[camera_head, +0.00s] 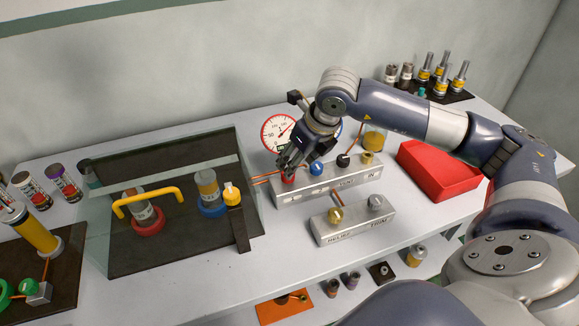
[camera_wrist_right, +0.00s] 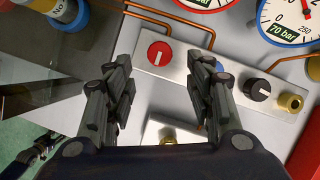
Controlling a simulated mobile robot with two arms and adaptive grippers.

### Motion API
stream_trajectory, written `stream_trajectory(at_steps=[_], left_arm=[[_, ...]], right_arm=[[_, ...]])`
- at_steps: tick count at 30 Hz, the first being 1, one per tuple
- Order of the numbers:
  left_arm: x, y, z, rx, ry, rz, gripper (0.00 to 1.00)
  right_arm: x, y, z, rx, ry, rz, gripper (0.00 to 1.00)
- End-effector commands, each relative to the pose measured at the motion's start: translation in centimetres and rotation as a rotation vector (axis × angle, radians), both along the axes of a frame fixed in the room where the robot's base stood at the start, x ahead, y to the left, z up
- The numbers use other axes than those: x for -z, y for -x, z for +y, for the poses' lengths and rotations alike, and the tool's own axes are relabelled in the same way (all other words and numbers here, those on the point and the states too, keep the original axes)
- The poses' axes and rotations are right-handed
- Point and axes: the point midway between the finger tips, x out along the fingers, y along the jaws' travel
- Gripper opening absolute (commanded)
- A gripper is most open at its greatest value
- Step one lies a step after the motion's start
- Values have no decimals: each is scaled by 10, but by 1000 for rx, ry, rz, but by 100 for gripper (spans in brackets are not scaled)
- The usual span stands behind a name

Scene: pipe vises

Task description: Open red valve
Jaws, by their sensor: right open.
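The red valve (camera_head: 289,179) is a round red knob on the left end of a grey metal manifold block (camera_head: 362,187). In the right wrist view the red valve (camera_wrist_right: 159,53) shows a white bar pointing roughly along the picture's vertical. My right gripper (camera_head: 291,163) is just above the red valve in the head view, partly covering it. In the right wrist view my right gripper (camera_wrist_right: 160,78) is open and empty, its fingers either side of the valve's line and apart from it. A dark and blue part, perhaps my left gripper (camera_wrist_right: 32,153), shows at the lower left corner, too small to read.
A blue knob (camera_head: 316,169) and a black knob (camera_head: 343,160) share the block. Gauges (camera_head: 277,133) and copper pipes stand behind. A clear-walled case (camera_head: 96,222) is left, a red bin (camera_head: 440,170) right. A smaller block (camera_head: 353,222) lies in front.

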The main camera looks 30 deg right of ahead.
Motion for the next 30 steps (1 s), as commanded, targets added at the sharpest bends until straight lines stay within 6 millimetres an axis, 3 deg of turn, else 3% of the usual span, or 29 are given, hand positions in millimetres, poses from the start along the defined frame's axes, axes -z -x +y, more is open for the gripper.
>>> stream_trajectory(at_steps=[3, 6, 15, 21, 23, 27, 30], left_arm=[[-5, 31, 2, 0, -5, 46, 40], [-8, 38, 2, 0, -5, 56, 40], [-14, -2, -1, 1, 1, -4, 40], [-14, -5, -1, 1, 2, -9, 40], [-13, -2, 0, 1, 1, -4, 40], [-13, 8, 0, 0, 0, 11, 40], [-12, 14, 1, 0, -1, 20, 40]], right_arm=[[21, -9, 2, 1, -3, 4, 49], [36, -14, 3, 0, -3, 3, 49], [56, -23, 4, -2, -1, 0, 49], [56, -23, 4, -2, -2, -1, 49], [56, -23, 4, -2, -2, -1, 40], [56, -23, 4, -1, -2, -1, 8], [56, -23, 4, -1, -2, -1, 5]])
